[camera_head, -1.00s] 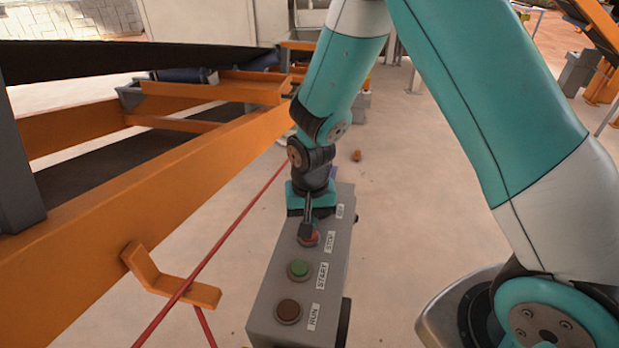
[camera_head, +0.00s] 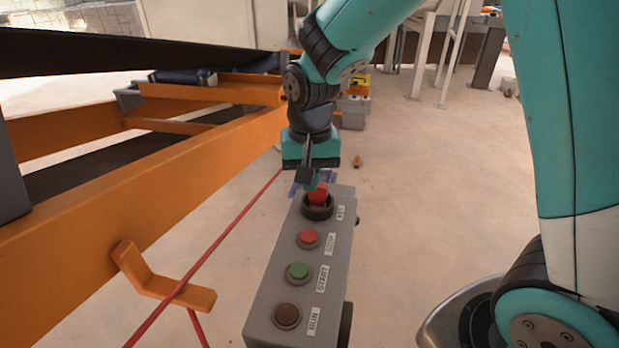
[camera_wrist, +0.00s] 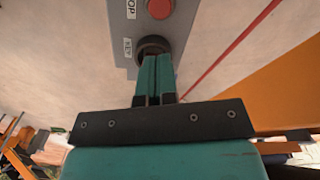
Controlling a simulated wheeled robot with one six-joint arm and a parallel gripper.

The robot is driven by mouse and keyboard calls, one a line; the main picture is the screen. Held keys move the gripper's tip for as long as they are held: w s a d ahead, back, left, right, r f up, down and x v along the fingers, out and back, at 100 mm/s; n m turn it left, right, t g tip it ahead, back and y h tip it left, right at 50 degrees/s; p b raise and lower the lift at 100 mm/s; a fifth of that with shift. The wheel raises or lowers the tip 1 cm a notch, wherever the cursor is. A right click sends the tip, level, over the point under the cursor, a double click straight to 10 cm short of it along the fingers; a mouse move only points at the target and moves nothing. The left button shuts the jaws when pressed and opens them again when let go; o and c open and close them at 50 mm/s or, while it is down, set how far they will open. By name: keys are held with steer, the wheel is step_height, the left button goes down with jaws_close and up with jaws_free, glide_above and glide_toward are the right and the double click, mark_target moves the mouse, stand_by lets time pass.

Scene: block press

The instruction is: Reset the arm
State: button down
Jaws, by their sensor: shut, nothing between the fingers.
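My gripper (camera_head: 312,182) is shut and empty, pointing down over the far end of a grey control box (camera_head: 262,297). Its fingertips are close to the red key switch (camera_head: 318,196) in its dark round collar; I cannot tell whether they touch it. In the wrist view, the shut teal fingers (camera_wrist: 155,72) cover much of the dark collar (camera_wrist: 153,45), next to the KEY label.
An orange conveyor frame (camera_head: 150,223) runs along the left, with an orange bracket (camera_head: 160,285) sticking out. A red cord (camera_head: 215,245) stretches between it and the box. A small orange object (camera_head: 357,160) lies on the floor. Floor to the right of the box is clear.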

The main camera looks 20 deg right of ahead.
stand_by(0.3)
steer(key=s+a+r+n+y+b, duration=0.1)
steer(key=s+n+b, duration=0.3)
steer(key=s, duration=0.5)
steer(key=s+a+r+n+y+b, duration=0.1)
steer(key=s+a+n+y+b, duration=0.2)
steer(key=s+n, duration=0.3)
steer(key=s+a+b, duration=0.1)
steer(key=s, duration=0.3)
steer(key=shift+s+r+n+b, duration=0.15)
steer(key=shift+n+b, duration=0.2)
steer(key=shift+n, duration=0.05)
